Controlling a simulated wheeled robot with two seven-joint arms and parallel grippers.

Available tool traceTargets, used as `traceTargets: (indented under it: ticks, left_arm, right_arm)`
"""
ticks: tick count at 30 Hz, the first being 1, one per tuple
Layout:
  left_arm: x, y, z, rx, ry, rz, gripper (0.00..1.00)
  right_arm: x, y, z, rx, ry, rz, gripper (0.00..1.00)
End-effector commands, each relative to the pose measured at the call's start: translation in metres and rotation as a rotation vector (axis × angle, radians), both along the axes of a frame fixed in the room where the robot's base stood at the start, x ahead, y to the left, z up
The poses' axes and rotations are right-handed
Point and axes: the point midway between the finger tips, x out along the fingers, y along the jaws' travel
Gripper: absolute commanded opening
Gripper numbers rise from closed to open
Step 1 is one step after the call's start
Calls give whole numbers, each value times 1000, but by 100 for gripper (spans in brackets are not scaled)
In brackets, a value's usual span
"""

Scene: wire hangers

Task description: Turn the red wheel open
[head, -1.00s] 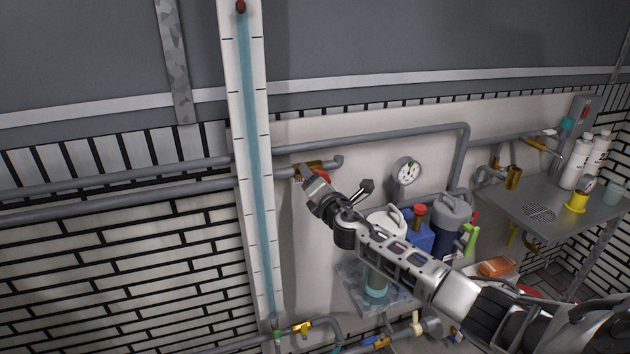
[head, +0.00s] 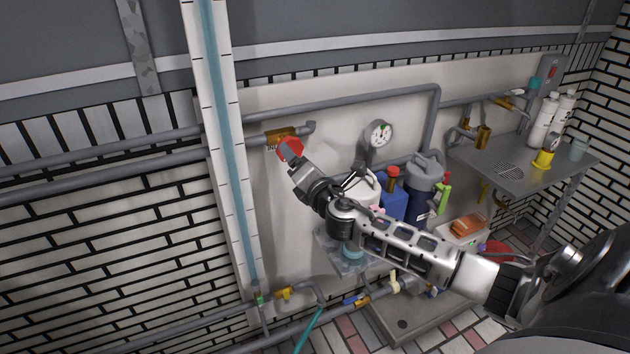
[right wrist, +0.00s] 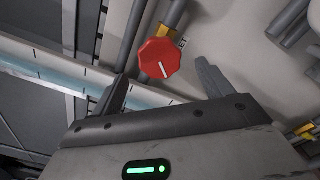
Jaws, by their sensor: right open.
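My left gripper is not in view.
A tall gauge with a blue tube (head: 230,150) stands left of the wheel. A round dial (head: 378,134) is on the wall to the right. Bottles and a blue container (head: 392,203) stand below it. A metal sink shelf (head: 525,165) is at the far right.

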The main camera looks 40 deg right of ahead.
Motion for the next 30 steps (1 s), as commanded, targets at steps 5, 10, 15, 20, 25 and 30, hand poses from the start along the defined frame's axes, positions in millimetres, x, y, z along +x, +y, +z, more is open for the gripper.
traceTargets:
  ticks: [5,10,15,20,25,30]
  left_arm:
    - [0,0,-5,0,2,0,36]
    - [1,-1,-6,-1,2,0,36]
    - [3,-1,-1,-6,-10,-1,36]
    - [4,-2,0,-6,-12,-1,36]
    - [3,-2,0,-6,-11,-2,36]
    - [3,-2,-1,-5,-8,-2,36]
  right_arm:
    - [-43,10,-4,0,3,3,79]
    - [-68,16,-3,-1,2,0,79]
    - [-80,18,-1,-1,0,0,79]
    - [-81,18,-1,-1,0,-1,79]
    - [-81,18,-1,0,-1,-1,79]
    - [-81,18,-1,0,-1,-1,79]
